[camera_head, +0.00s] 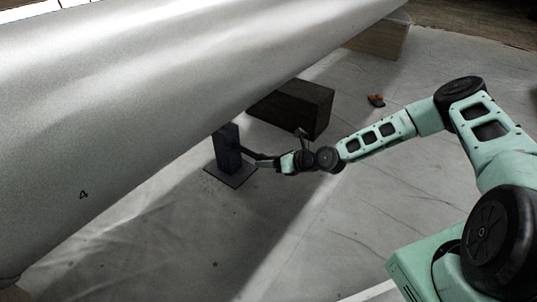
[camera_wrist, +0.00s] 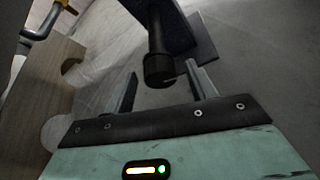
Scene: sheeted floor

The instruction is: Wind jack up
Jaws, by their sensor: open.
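The jack (camera_head: 228,150) is a dark upright block on a flat square base plate (camera_head: 241,178), under the edge of a large pale hull-like cylinder (camera_head: 150,90). A dark crank arm (camera_head: 257,155) reaches from it to the right, towards my gripper (camera_head: 268,164). In the wrist view the black crank with its round end (camera_wrist: 158,68) lies between the two fingers of my open gripper (camera_wrist: 162,88). I cannot tell whether the fingers touch it. Part of the jack and its plate (camera_wrist: 203,38) show behind. The jack's top is hidden or shaded near the hull.
A dark block (camera_head: 300,108) stands just behind my gripper. A wooden block (camera_head: 378,40) supports the hull farther back. A small orange item (camera_head: 376,100) lies on the sheeted floor. In the wrist view a pale wooden piece (camera_wrist: 38,90) fills the left side. Floor in front is clear.

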